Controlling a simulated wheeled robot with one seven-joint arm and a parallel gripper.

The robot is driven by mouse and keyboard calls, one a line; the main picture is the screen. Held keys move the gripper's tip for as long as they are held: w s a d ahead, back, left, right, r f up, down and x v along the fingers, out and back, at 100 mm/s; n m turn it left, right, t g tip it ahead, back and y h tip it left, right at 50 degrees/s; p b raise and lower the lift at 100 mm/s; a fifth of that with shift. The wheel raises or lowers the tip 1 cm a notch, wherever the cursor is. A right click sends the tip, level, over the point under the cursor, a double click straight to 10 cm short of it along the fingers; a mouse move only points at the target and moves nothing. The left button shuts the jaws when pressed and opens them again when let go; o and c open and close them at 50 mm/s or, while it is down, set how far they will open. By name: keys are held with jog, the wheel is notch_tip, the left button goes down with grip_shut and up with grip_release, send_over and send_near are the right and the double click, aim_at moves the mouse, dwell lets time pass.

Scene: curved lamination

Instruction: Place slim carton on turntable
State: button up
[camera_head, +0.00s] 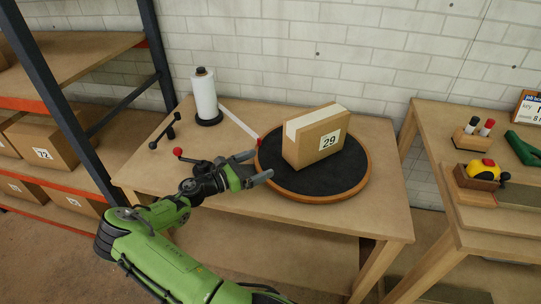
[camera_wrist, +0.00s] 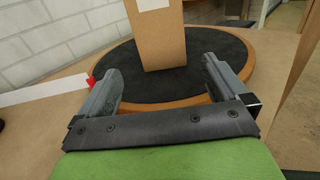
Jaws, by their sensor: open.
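The slim carton (camera_head: 318,139), brown with a white strip on top and a label reading 29, stands upright on the turntable (camera_head: 345,182), a black disc with an orange-brown rim. My gripper (camera_head: 262,168) is open and empty at the left edge of the turntable, apart from the carton. In the wrist view the carton (camera_wrist: 157,40) stands beyond and between the fingertips of my gripper (camera_wrist: 160,88), and the dark turntable surface (camera_wrist: 205,48) spreads around its base. The carton's top is cut off in the wrist view.
A white roll on a dark stand (camera_head: 205,97) is at the table's back left, with a white strip (camera_head: 238,122) running to a red piece by the turntable. Shelves with cartons (camera_head: 45,140) are at left. A second table (camera_head: 470,225) with tools is at right.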

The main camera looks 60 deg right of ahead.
jog(key=shift+w+a, duration=0.1)
jog(key=shift+a, duration=0.1)
jog(key=shift+a+m+y, duration=0.25)
jog(key=shift+m+y, duration=0.05)
jog(key=shift+m, duration=0.1)
jog(key=a+m+t+y, duration=0.1)
jog(key=a+m+y, duration=0.2)
jog(key=shift+a+m+y, duration=0.3)
jog(key=shift+a+y, duration=0.1)
jog(key=w+a+r+m+t+y, duration=0.1)
jog(key=a+r+m+t+y, duration=0.25)
jog(key=a, duration=0.65)
jog(key=w+a+r+m+t+y, duration=0.15)
jog(key=a+r+t+y, duration=0.3)
jog(key=a, duration=0.55)
jog(key=s+a+r+m+t+y, duration=0.1)
jog(key=s+a+r+t, duration=0.2)
jog(key=a, duration=0.5)
jog(key=s+a+r+m+t+y, duration=0.1)
jog(key=s+a+r+t, duration=0.2)
jog(key=s+a+r, duration=0.2)
jog(key=s+a, duration=0.2)
jog(key=a, duration=0.1)
jog(key=shift+s+y, duration=0.2)
jog(key=shift+y, duration=0.2)
jog(key=shift+r, duration=0.1)
